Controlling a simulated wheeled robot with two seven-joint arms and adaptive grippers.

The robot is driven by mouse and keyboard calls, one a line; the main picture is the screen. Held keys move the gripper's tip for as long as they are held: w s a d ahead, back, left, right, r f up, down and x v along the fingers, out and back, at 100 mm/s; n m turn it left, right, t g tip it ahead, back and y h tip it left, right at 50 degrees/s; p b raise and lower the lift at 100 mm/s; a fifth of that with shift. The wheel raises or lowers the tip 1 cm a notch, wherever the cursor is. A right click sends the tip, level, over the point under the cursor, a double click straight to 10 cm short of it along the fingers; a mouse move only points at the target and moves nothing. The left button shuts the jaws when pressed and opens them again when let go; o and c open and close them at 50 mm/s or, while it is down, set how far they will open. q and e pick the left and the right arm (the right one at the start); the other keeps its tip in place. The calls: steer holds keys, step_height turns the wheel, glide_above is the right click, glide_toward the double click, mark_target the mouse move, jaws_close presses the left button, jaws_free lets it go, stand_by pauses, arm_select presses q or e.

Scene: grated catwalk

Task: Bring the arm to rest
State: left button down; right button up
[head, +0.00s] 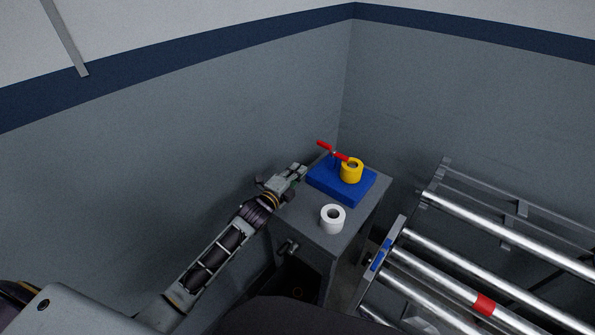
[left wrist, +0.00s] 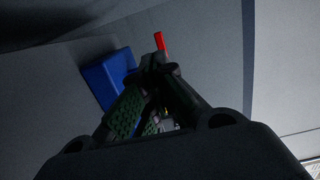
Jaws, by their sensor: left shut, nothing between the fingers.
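My left arm comes in from the lower left in the head view. Its gripper (head: 300,170) is shut and empty, near the left edge of a grey cabinet (head: 314,238), beside a blue block (head: 332,187). In the left wrist view the shut fingers (left wrist: 155,65) fill the middle, with the blue block (left wrist: 105,78) to their left. A red-handled part (head: 326,145) stands at the back of the blue block, and its red end shows past the fingers in the left wrist view (left wrist: 160,41). My right gripper is in neither view.
A yellow ring (head: 351,173) sits on the blue block. A white ring (head: 332,219) stands on the cabinet top in front. A frame of metal rollers (head: 480,270) with a red band lies to the right. Grey walls (head: 230,110) meet in a corner close behind the cabinet.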

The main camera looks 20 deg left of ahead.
arm_select(q)
steer(key=shift+s, duration=0.1)
